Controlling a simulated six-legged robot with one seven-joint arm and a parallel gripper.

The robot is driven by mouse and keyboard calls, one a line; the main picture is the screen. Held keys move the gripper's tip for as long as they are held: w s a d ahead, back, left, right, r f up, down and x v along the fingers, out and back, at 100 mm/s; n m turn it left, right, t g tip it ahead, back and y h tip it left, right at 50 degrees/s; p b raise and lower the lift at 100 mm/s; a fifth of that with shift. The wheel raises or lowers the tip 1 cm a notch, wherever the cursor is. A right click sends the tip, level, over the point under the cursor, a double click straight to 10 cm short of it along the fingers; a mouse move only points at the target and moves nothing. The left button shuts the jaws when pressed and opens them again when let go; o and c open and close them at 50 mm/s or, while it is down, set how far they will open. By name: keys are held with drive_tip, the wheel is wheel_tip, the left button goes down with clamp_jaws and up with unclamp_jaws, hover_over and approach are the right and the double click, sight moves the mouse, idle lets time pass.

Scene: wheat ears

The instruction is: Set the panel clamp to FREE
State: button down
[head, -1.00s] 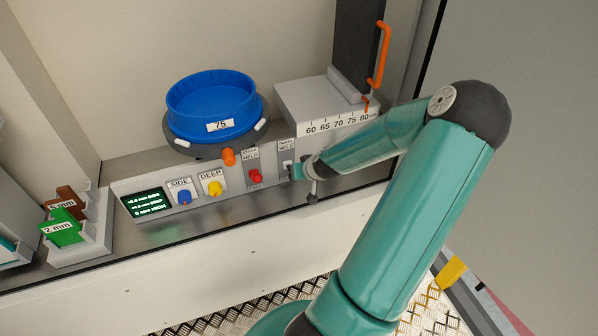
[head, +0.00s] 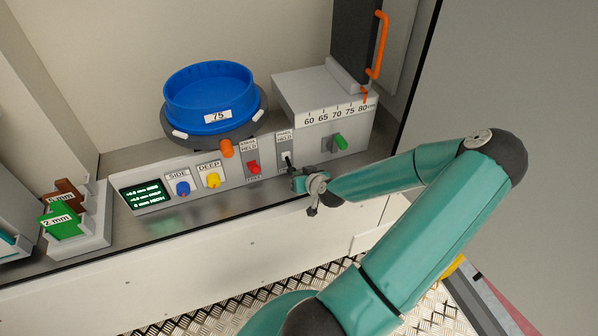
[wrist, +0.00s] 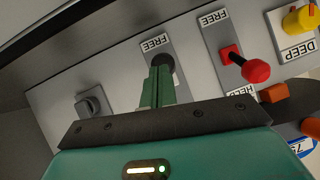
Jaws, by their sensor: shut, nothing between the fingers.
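The panel clamp is a black lever (head: 287,158) on the grey console, on a plate whose upper label reads HELD. In the wrist view its dark round end (wrist: 163,62) shows just beyond my fingertips, close to a FREE label (wrist: 155,43). My fingers partly cover it; I cannot tell its exact setting or whether they touch. My gripper (head: 298,183) is just in front of and below the lever; its green fingers (wrist: 160,86) are shut and empty.
A red lever (head: 253,167) with its own HELD and FREE labels stands to the left. Further left are a yellow knob (head: 213,180) and a blue knob (head: 182,188). A green knob (head: 340,141) is to the right. A blue drum (head: 210,100) sits above.

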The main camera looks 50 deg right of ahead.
drive_tip(key=shift+w+f, duration=0.15)
drive_tip(key=shift+f, duration=0.8)
